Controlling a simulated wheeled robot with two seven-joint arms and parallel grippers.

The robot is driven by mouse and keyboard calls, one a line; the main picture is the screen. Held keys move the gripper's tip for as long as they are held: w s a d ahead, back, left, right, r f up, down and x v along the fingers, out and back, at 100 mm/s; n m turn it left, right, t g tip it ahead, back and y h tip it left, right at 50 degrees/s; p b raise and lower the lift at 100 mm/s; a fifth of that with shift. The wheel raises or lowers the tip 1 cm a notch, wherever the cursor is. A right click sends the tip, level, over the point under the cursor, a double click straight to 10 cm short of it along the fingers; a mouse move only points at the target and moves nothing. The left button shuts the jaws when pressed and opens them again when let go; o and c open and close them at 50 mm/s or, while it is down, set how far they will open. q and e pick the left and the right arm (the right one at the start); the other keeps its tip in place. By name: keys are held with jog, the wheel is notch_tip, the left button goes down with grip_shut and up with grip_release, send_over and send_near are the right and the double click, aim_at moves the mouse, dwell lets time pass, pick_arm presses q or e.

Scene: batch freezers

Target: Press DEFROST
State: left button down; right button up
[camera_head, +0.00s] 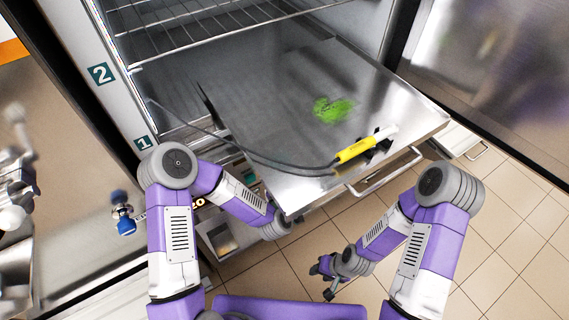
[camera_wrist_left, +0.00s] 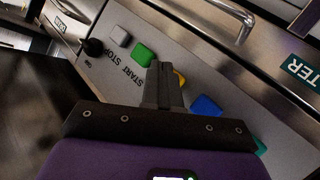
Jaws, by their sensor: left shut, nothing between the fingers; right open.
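A steel control panel (camera_wrist_left: 195,82) carries a row of coloured buttons in the left wrist view: a grey button (camera_wrist_left: 119,36), a green button (camera_wrist_left: 142,54), a yellow button (camera_wrist_left: 180,78), a blue button (camera_wrist_left: 206,106) and a teal button (camera_wrist_left: 261,146). START and STOP are lettered near the grey and green ones. I cannot read a DEFROST label. My left gripper (camera_wrist_left: 163,68) is shut and empty, its tips over the panel and partly covering the yellow button; contact cannot be told. In the head view its fingers are hidden. My right gripper (camera_head: 324,279) is open and empty above the floor.
A steel shelf (camera_head: 270,100) with a green patch (camera_head: 333,109) juts out above my left arm. A yellow-handled probe (camera_head: 358,149) with a cable lies on it. A black knob (camera_wrist_left: 93,47) and a metal handle (camera_wrist_left: 236,18) flank the buttons.

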pick_arm(q)
jog(key=s+d, duration=0.1)
jog(key=s, duration=0.1)
jog(key=s+d, duration=0.2)
jog(key=shift+b, duration=0.3)
dwell(0.7)
jog(key=s+a+f+g+p, duration=0.2)
jog(key=s+a+f+g, duration=0.1)
jog(key=s, duration=0.4)
jog(key=s+a+f+m+g+h+p, duration=0.1)
jog(key=s+a+f+g+p, duration=0.1)
jog(key=s+f+g, duration=0.3)
jog(key=s+a+f+g+h+p, duration=0.1)
jog(key=s+a+f+g, duration=0.3)
jog(key=s, duration=0.4)
jog(key=shift+s+a+f+g+p, duration=0.2)
jog(key=shift+s+a+g+p, duration=0.2)
jog(key=shift+a+g+p, duration=0.45)
jog(key=shift+d, duration=0.25)
